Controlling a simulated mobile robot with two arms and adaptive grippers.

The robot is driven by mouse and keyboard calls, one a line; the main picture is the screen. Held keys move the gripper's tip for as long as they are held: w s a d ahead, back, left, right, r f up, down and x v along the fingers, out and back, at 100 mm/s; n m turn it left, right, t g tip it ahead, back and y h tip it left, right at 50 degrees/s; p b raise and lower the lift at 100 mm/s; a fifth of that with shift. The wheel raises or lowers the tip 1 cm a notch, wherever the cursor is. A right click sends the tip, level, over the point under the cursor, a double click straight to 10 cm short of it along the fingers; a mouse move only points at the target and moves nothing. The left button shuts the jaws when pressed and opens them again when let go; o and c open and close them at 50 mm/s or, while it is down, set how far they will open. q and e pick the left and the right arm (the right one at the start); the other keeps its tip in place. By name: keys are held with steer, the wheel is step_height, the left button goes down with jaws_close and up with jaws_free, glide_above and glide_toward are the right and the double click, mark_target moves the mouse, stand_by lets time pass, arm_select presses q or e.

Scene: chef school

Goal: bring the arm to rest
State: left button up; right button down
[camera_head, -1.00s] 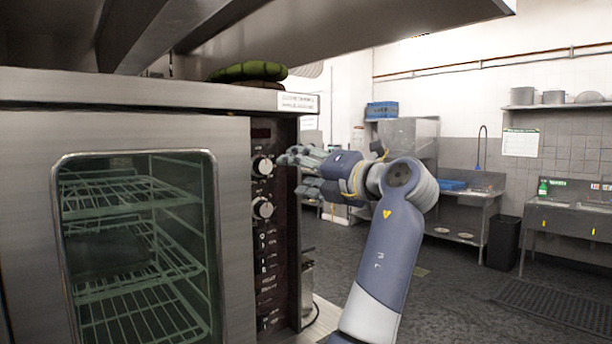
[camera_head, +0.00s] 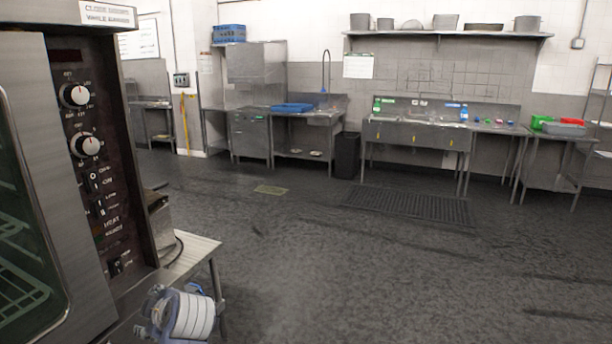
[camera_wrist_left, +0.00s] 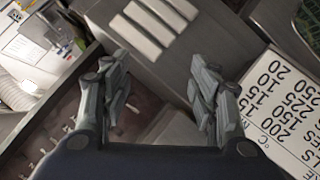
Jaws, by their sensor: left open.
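My left gripper (camera_wrist_left: 160,72) is open in the left wrist view, with its two fingers apart and nothing between them. Behind the fingers are grey metal surfaces, a dark panel (camera_wrist_left: 60,125) and a white label with printed numbers (camera_wrist_left: 285,100). In the head view, a white ribbed joint of my arm (camera_head: 192,316) shows low at the left, in front of a small table. I cannot make out the fingers clearly there. My right gripper is in neither view.
The oven's control panel (camera_head: 95,150), with two knobs, stands close at the left. A light-topped table (camera_head: 198,252) is beside it. Open dark floor (camera_head: 330,265) fills the middle and right. A black bin (camera_head: 347,155) and sinks (camera_head: 415,133) stand along the back wall.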

arm_select(q)
steer(key=s+d+f+m+g+h, duration=0.1)
steer(key=s+d+f+m+h, duration=0.1)
steer(key=s+f+m, duration=0.5)
steer(key=s+d+f+m+g+h, duration=0.1)
steer(key=s+d+f+m+h, duration=0.25)
steer(key=s+f, duration=0.55)
steer(key=s+d+f+m+g+h, duration=0.1)
steer(key=s+d+f+m+h, duration=0.15)
steer(key=s+m, duration=0.45)
steer(key=s+d+f+m+g+h, duration=0.1)
steer(key=s+d+m, duration=0.25)
steer(key=s, duration=0.75)
step_height(320, 180, down, 29)
steer(key=s+g+b, duration=0.1)
steer(key=s+b, duration=0.1)
steer(key=s+a+f+g+b, duration=0.1)
steer(key=s+a+f, duration=0.1)
steer(key=s+f, duration=1.4)
steer(key=shift+a+f+y, duration=0.2)
steer(key=shift+a+y, duration=0.1)
steer(key=shift+a, duration=0.05)
